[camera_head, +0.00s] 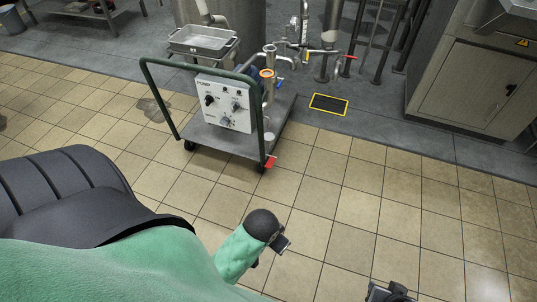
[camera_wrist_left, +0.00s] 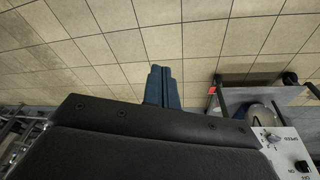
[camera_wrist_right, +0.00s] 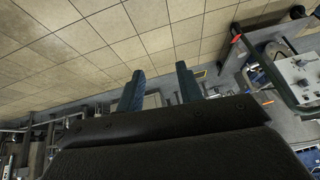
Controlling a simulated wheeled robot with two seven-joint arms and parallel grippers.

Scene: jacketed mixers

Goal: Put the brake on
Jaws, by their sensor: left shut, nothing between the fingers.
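A pump cart (camera_head: 225,135) with a dark green push handle and a white control box (camera_head: 223,103) stands on the floor ahead. A red brake pedal (camera_head: 270,161) sits at its near right corner caster. The pedal also shows in the left wrist view (camera_wrist_left: 212,90) and the right wrist view (camera_wrist_right: 236,39). My left gripper (camera_head: 282,244) is shut and empty, in front of the cart and apart from the pedal; its fingers (camera_wrist_left: 160,86) are together. My right gripper (camera_wrist_right: 158,88) has its fingers spread, with nothing held; it shows at the bottom edge of the head view (camera_head: 388,293).
Pipes and valves (camera_head: 305,50) rise behind the cart on the right. A yellow-edged floor drain (camera_head: 328,104) lies right of the cart. A steel cabinet (camera_head: 470,85) stands at the far right. The tiled floor (camera_head: 350,200) between me and the cart is clear.

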